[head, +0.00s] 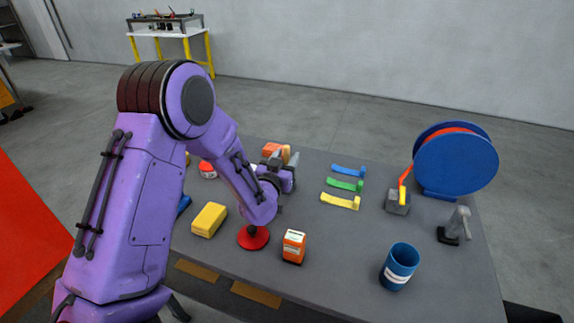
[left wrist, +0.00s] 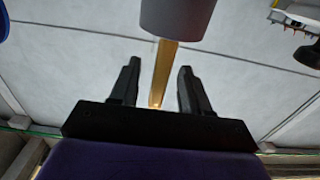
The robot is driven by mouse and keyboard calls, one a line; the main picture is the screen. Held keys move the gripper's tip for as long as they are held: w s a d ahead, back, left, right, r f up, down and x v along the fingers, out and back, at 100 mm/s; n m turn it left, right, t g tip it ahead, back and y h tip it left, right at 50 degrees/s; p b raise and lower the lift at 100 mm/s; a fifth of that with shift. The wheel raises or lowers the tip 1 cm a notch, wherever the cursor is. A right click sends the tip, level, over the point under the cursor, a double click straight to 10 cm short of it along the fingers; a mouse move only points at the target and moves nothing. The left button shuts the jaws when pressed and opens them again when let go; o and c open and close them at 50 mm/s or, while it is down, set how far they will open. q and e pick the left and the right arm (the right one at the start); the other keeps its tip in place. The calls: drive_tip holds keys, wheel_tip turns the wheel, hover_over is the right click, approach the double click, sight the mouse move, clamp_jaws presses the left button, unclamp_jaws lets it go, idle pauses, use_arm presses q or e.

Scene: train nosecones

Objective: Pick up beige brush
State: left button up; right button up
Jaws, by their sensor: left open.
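My left gripper (head: 284,158) is at the far left part of the table, with its two grey fingers apart. A tan piece (head: 286,154), which may be the beige brush, shows right at the fingers, partly hidden by them. In the left wrist view, a narrow tan-gold strip (left wrist: 165,72) runs between the open fingers (left wrist: 159,88). Its upper end meets a grey-brown block (left wrist: 177,16). No contact with the fingers is visible. My right gripper is not in view.
Near the gripper are an orange item (head: 271,149), a yellow block (head: 209,219), a red disc (head: 253,238) and an orange box (head: 294,246). Coloured strips (head: 341,201), a blue mug (head: 399,266) and a blue reel (head: 455,160) stand farther right.

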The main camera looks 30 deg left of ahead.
use_arm(q)
drive_tip(key=shift+w+a, duration=0.15)
drive_tip(key=shift+w, duration=0.2)
clamp_jaws()
wheel_tip(320, 180, up, 18)
idle(0.3)
